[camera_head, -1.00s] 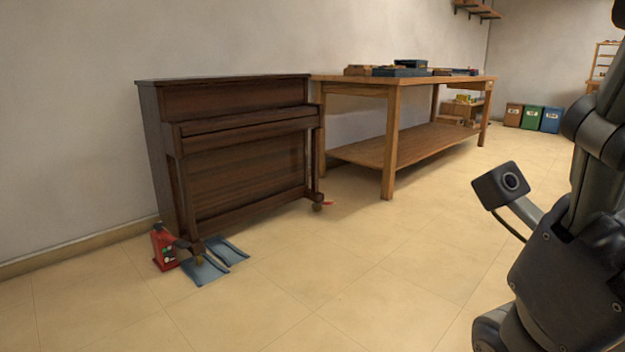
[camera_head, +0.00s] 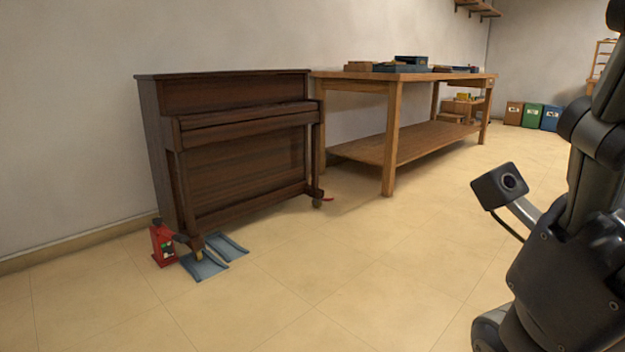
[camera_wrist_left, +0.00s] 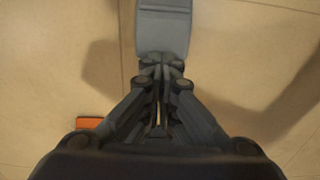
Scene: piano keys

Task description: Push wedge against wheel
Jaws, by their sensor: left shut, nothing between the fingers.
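My left gripper (camera_wrist_left: 160,70) is shut and empty in the left wrist view. Its fingertips are at the near edge of a blue-grey plate (camera_wrist_left: 163,28); I cannot tell whether they touch it. In the head view, two blue-grey ramp-like pieces (camera_head: 204,266) lie at the left front foot of the dark brown piano (camera_head: 245,150). A wheel (camera_head: 199,255) shows under that foot. Another wheel (camera_head: 317,202) is under the right foot, with a small red piece (camera_head: 328,199) beside it, possibly a wedge. My left gripper is not in the head view.
A red jack-like device (camera_head: 163,246) stands by the piano's left foot. A wooden workbench (camera_head: 392,150) stands right of the piano. An orange block (camera_wrist_left: 89,123) lies left of my gripper in the wrist view. My own arm fills the right edge. The floor in front is open.

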